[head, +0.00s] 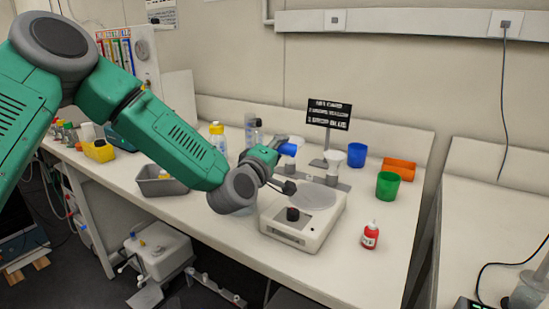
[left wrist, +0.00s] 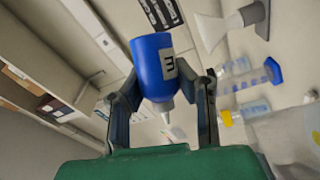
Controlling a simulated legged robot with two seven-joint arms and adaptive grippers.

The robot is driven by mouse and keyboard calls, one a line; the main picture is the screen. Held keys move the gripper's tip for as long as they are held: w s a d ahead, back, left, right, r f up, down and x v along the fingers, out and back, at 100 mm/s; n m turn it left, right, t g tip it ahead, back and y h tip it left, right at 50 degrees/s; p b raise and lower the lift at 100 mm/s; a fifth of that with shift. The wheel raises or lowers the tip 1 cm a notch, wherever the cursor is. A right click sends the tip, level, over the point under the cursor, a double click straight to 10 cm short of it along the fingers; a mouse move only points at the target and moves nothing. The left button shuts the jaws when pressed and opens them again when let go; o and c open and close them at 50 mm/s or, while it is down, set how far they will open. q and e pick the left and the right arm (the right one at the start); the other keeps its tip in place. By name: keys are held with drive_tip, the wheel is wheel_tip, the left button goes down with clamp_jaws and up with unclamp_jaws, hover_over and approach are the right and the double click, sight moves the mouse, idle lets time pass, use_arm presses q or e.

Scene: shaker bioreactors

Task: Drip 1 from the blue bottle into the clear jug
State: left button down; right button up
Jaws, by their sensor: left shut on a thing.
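The blue bottle (head: 289,149) is held up over the bench in my left gripper (head: 277,160), above the white device. In the left wrist view the bottle (left wrist: 153,62) sits between the two fingers of the left gripper (left wrist: 162,95), which are shut on it. Its pale nozzle points toward the bottom of that picture, and a dark mark shows on its white label. I cannot pick out the clear jug for certain in either view. My right gripper is in neither view.
A white device (head: 300,237) with a grey round plate and dark knob stands below the gripper. A red bottle (head: 370,235), green cup (head: 388,186), blue cup (head: 357,155) and orange cup (head: 399,168) are to its right. A grey tray (head: 160,184) lies left.

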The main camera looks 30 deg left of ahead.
use_arm(q)
drive_tip(key=shift+s+n, duration=0.15)
drive_tip(key=shift+n, duration=0.15)
drive_tip(key=shift+s+a+r+b, duration=0.15)
drive_tip(key=shift+b, duration=0.2)
drive_tip(key=shift+s+a+n+t, duration=0.15)
drive_tip(key=shift+a+n+t, duration=0.15)
drive_tip(key=shift+a, duration=0.05)
drive_tip(key=shift+s+a+r+n+t+y+b, duration=0.25)
drive_tip(key=shift+a+n+b, duration=0.45)
drive_tip(key=shift+b, duration=0.3)
drive_tip(key=shift+s+a+r+n+t+y+b, duration=0.2)
drive_tip(key=shift+s+a+r+n+t+b, duration=0.1)
drive_tip(key=shift+a+n+b, duration=0.5)
drive_tip(key=shift+s+a+r+n+t+y+b, duration=0.25)
drive_tip(key=shift+a+n+b, duration=0.25)
drive_tip(key=shift+n+b, duration=0.5)
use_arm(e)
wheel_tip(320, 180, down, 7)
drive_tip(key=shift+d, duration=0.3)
